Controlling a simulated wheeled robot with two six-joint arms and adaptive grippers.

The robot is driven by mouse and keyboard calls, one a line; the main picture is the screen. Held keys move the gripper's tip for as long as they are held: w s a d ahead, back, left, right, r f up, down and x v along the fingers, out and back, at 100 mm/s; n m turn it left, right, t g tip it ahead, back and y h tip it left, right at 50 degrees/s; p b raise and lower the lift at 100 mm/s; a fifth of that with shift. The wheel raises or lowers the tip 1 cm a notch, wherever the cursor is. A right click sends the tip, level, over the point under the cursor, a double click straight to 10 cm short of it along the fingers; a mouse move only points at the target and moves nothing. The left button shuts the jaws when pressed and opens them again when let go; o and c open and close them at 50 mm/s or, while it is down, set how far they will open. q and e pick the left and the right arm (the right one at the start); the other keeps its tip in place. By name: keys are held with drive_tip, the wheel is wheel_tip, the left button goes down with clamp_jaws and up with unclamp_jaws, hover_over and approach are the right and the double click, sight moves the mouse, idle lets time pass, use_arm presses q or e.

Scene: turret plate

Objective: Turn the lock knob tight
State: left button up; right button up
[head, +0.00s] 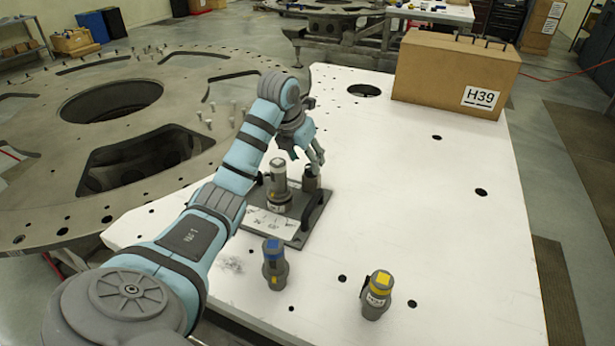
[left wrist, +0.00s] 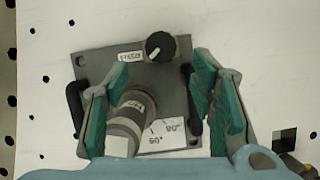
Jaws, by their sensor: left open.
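The lock knob (left wrist: 159,46) is a round black knob with a white pointer line, on a dark grey plate (left wrist: 95,60). In the head view the plate (head: 292,237) lies on the white table, with the knob (head: 310,180) near its back right. My left gripper (head: 312,158) is open just over the knob. In the left wrist view its teal-padded fingers (left wrist: 160,78) are spread apart, with the knob showing between and beyond the tips, not gripped. A grey-and-white cylinder (head: 279,184) stands on the plate, with an angle scale (left wrist: 168,133) beside it. My right gripper is not in view.
Black handles flank the plate, one (left wrist: 193,92) close to a finger. A blue-marked cylinder (head: 274,265) and a yellow-marked one (head: 378,293) stand on the white table (head: 430,200) in front. A cardboard box (head: 450,72) labelled H39 sits at the back right. The table's right part is mostly clear.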

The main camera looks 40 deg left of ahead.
use_arm(q)
drive_tip(key=w+f, duration=0.1)
drive_tip(key=f, duration=0.1)
drive_tip(key=w+f, duration=0.2)
drive_tip(key=shift+w+a+f, duration=0.15)
drive_tip(key=shift+w, duration=0.1)
drive_tip(key=shift+a, duration=0.1)
drive_tip(key=shift+s, duration=0.45)
drive_tip(key=shift+r, duration=0.2)
drive_tip(key=shift+c, duration=0.9)
drive_tip(key=shift+w, duration=0.1)
drive_tip(key=c, duration=1)
drive_tip(key=shift+o, duration=0.2)
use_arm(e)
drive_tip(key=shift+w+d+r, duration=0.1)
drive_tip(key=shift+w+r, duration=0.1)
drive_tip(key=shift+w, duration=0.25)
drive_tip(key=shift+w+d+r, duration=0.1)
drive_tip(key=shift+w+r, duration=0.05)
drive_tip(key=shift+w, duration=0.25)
